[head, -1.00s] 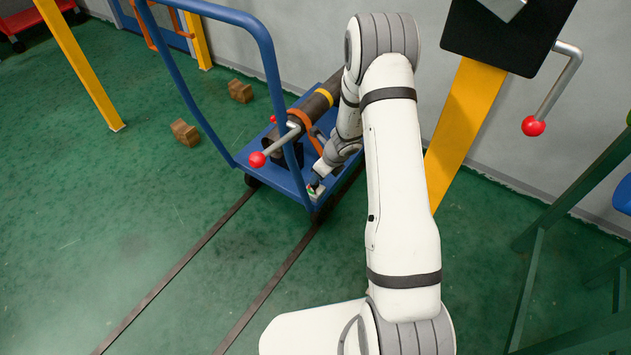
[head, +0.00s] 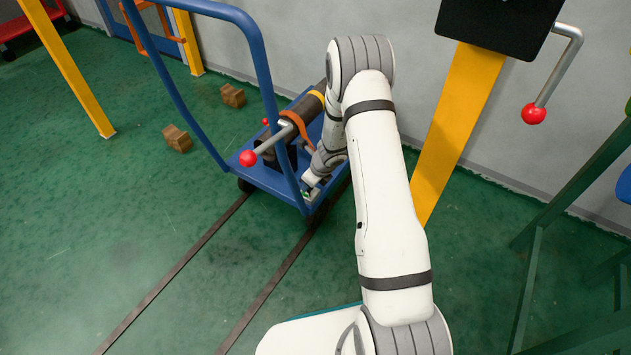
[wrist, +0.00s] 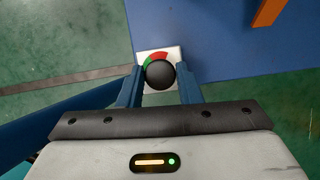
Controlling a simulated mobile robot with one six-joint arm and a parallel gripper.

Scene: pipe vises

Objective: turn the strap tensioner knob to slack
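The strap tensioner knob (wrist: 160,75) is a round black knob on a white plate (wrist: 143,55) with a red and green arc. The green shows at its upper left and the red at its top. My gripper (wrist: 160,80) is open, with one blue finger on each side of the knob and a narrow gap visible at each side. In the head view my gripper (head: 311,185) is low at the near right corner of the blue cart (head: 270,181). The knob is hidden there. An orange strap (head: 297,126) goes over the dark pipe (head: 304,112) on the cart.
The cart's blue handle rail (head: 270,80) rises left of my arm. A lever with a red ball (head: 248,158) sticks out by the pipe. Wooden blocks (head: 177,138) lie on the green floor at left. A yellow post (head: 455,130) stands at right.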

